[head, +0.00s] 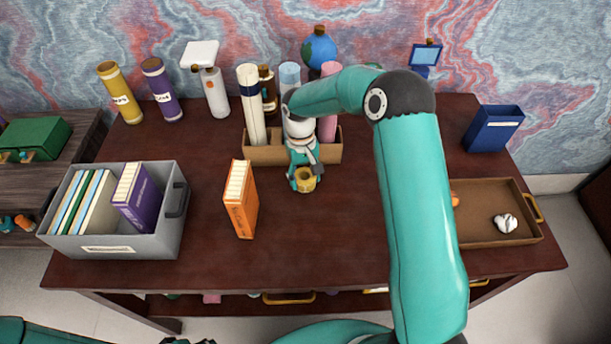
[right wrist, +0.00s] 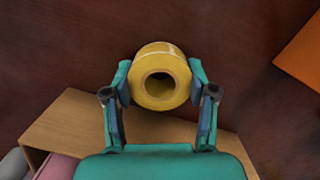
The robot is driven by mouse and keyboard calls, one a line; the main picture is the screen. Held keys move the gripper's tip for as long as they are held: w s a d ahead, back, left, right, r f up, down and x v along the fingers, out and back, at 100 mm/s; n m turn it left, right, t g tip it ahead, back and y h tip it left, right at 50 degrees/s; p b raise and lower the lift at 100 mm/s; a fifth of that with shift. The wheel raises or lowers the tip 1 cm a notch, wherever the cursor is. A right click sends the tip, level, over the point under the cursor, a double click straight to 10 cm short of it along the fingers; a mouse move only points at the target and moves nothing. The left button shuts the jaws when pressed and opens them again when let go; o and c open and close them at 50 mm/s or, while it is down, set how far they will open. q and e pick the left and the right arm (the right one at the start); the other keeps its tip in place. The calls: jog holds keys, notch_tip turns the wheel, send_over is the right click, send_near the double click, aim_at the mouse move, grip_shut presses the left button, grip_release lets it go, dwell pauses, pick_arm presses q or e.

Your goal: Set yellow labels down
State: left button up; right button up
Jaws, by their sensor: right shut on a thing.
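The yellow labels are a short yellow roll with a round hole, seen over the desk (head: 345,225) in the head view (head: 305,184) and between the fingers in the right wrist view (right wrist: 160,62). My right gripper (head: 305,176) points down just in front of the wooden organiser and is shut on the roll; its fingers press both sides in the right wrist view (right wrist: 160,88). I cannot tell whether the roll touches the desk. Only a dark scrap of my left gripper (head: 188,341) shows at the bottom edge; its jaws are cut off.
The wooden organiser (head: 265,155) with rolled tubes stands right behind. An orange book (head: 240,205) stands to the left, and a grey bin (head: 125,245) of books beyond it. A brown tray (head: 485,235) is at right, partly behind my arm. The front middle desk is clear.

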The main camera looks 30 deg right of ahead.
jog(key=shift+f, duration=0.2)
jog(key=o, duration=1.3)
jog(key=shift+f, duration=0.1)
jog(key=shift+c, duration=0.2)
